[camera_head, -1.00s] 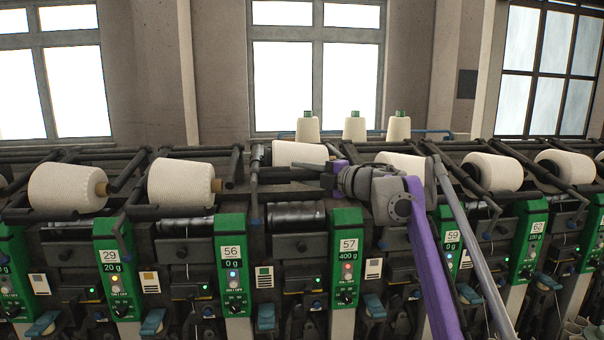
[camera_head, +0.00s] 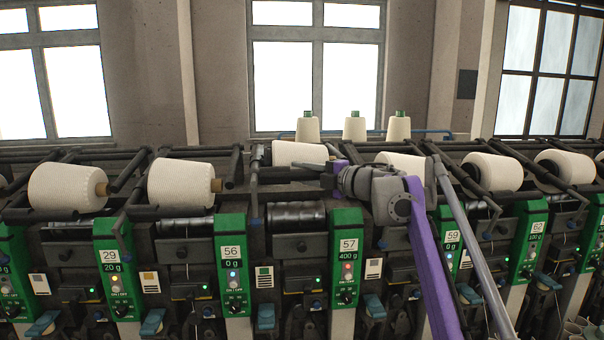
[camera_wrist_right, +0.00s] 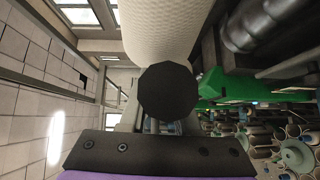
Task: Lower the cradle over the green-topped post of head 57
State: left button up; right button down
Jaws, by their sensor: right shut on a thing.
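The green-topped post of head 57 (camera_head: 346,255) stands right of centre in the head view, its display reading 400 g. Behind and above it, a white cone (camera_head: 298,153) sits in the raised cradle (camera_head: 288,173). My right gripper (camera_head: 328,178) is at the right end of this cradle, shut on it. In the right wrist view, a dark round cradle end (camera_wrist_right: 168,92) fills the middle, with the white cone (camera_wrist_right: 168,30) beyond it. The fingers are largely hidden behind it. The ribbed dark drum (camera_head: 297,215) lies below the cradle, apart from the cone. My left gripper is not in view.
Post 56 (camera_head: 231,265) is to the left and post 59 (camera_head: 450,240) to the right. Neighbouring cones (camera_head: 180,183) rest in their own cradles. Several cones (camera_head: 354,129) stand upright on top behind. My right arm crosses in front of the machine near post 59.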

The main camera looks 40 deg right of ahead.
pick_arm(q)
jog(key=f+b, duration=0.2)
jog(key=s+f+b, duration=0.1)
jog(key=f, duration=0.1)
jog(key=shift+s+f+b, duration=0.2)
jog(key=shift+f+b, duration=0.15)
pick_arm(e)
notch_tip(320, 180, down, 8)
jog(key=n+t, duration=0.1)
jog(key=n, duration=0.1)
jog(key=shift+w+d+r+t+y, duration=0.15)
jog(key=shift+w+d+t+y, duration=0.15)
jog(key=shift+w+y, duration=0.1)
jog(key=c, duration=0.6)
grip_release()
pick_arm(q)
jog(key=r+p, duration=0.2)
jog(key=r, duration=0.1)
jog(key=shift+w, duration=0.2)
pick_arm(e)
jog(key=r, duration=1)
jog(key=shift+s+a+r, duration=0.1)
jog(key=shift+s+r, duration=0.15)
jog(key=shift+s, duration=0.05)
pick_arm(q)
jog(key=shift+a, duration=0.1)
pick_arm(e)
jog(key=shift+s+f, duration=0.1)
jog(key=shift+f, duration=0.05)
